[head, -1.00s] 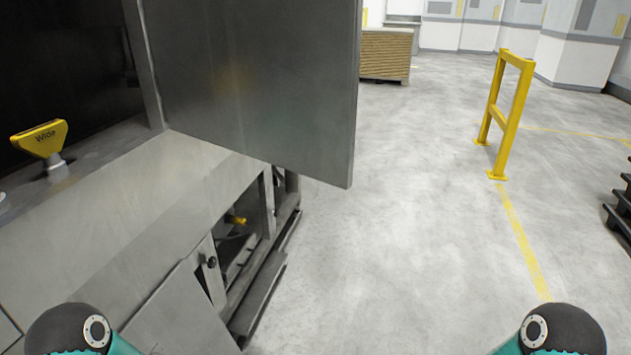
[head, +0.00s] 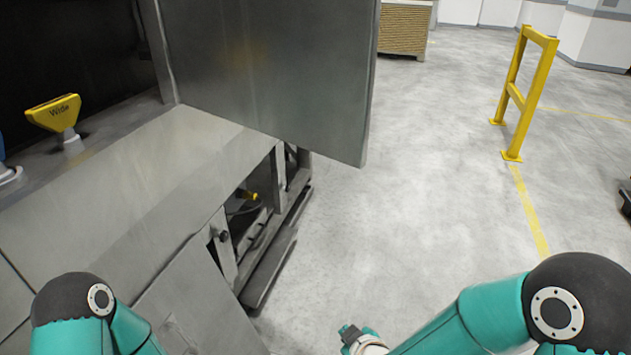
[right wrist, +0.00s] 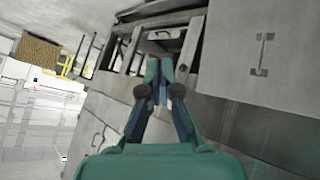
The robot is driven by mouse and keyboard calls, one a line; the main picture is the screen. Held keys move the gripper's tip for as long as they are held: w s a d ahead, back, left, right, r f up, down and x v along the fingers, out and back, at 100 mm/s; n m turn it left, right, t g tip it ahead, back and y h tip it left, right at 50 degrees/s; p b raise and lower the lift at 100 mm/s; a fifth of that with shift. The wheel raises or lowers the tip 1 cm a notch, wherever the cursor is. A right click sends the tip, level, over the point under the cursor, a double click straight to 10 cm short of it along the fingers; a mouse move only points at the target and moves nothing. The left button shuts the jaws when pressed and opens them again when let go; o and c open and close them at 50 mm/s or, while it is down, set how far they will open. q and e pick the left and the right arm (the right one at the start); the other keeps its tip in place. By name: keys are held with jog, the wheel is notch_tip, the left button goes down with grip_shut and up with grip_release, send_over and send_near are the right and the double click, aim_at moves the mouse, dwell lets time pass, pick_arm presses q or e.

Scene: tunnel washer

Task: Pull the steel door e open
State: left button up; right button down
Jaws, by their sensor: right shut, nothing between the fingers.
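No letter is readable on any door, so I cannot tell which one is e. A large grey steel door (head: 270,70) stands swung out from the machine. Below the worktop, a steel panel (head: 205,300) with a faint handle (head: 176,325) lies along the machine's side. The right wrist view shows a steel panel (right wrist: 262,85) with a bar handle (right wrist: 262,55), right of my right gripper (right wrist: 158,64). That gripper is shut and empty, apart from the handle. In the head view it shows (head: 349,332) over the floor, right of the lower panel. My left gripper is out of view.
An open lower compartment (head: 250,205) has a small black knob (head: 223,236) beside it. A yellow guard rail (head: 525,95) stands at the right. The floor between is clear.

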jog(key=s+a+r+n+t, duration=0.1)
jog(key=a+r+n+t, duration=0.2)
jog(key=r, duration=0.8)
jog(key=a+r+n+t, duration=0.2)
jog(key=r+n+t, duration=0.15)
jog(key=r, duration=0.85)
jog(key=s+a+r+n+t, duration=0.1)
jog(key=a+r+n+t, duration=0.25)
jog(key=r, duration=0.75)
pick_arm(q)
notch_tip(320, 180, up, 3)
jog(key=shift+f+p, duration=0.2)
jog(key=shift+p, duration=1)
pick_arm(e)
jog(key=w+d, duration=0.2)
jog(key=w, duration=1.1)
jog(key=shift+n+g+h, duration=0.3)
jog(key=shift+g+h, duration=0.1)
jog(key=shift+d, duration=0.1)
